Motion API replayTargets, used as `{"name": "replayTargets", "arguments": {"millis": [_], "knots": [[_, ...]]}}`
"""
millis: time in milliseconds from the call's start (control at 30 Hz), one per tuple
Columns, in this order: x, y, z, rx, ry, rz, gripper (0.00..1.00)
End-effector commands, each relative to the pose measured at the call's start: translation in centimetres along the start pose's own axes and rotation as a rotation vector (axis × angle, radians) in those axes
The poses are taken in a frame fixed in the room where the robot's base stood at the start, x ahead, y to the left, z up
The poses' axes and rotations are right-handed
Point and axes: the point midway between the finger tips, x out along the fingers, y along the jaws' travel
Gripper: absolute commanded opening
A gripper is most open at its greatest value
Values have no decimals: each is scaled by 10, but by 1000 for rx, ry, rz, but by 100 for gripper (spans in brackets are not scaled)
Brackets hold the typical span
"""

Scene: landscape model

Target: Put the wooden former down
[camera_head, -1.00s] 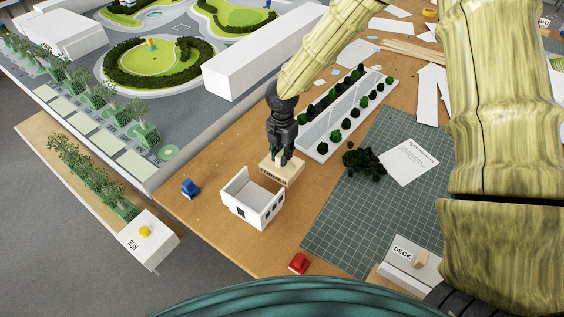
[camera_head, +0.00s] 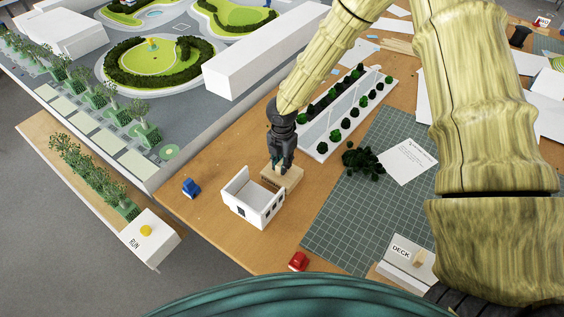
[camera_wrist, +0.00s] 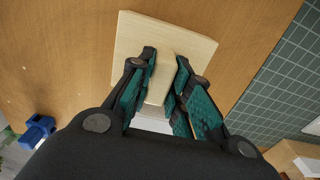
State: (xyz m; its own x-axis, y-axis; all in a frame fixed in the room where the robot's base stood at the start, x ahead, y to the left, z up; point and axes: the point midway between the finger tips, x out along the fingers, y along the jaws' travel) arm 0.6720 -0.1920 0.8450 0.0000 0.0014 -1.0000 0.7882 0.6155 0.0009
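The wooden former (camera_head: 291,178) is a pale block beside the white open-topped model house (camera_head: 252,202), at its upper right. In the wrist view the former (camera_wrist: 133,38) shows as a flat pale board with a raised rib. My gripper (camera_head: 281,168) is over the former, pointing down. In the wrist view my gripper (camera_wrist: 166,58) has its teal-padded fingers on both sides of the rib, closed on it. The former is at or very near the table top; I cannot tell whether it touches. Its underside is hidden.
A blue toy car (camera_head: 190,187) and a red one (camera_head: 298,261) stand on the wooden table (camera_head: 215,163). A planted strip (camera_head: 345,113) lies behind the gripper. A green cutting mat (camera_head: 340,215) and dark foliage (camera_head: 362,160) are to the right.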

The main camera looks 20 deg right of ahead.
Motion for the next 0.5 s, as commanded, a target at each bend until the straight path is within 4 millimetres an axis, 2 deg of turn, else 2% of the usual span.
{"name": "replayTargets", "arguments": {"millis": [33,100,133,500], "knots": [[0,0,0,0,0,0,27],[0,0,0,0,0,0,39],[0,0,0,0,0,0,41],[-4,0,0,1,0,0,41]]}}
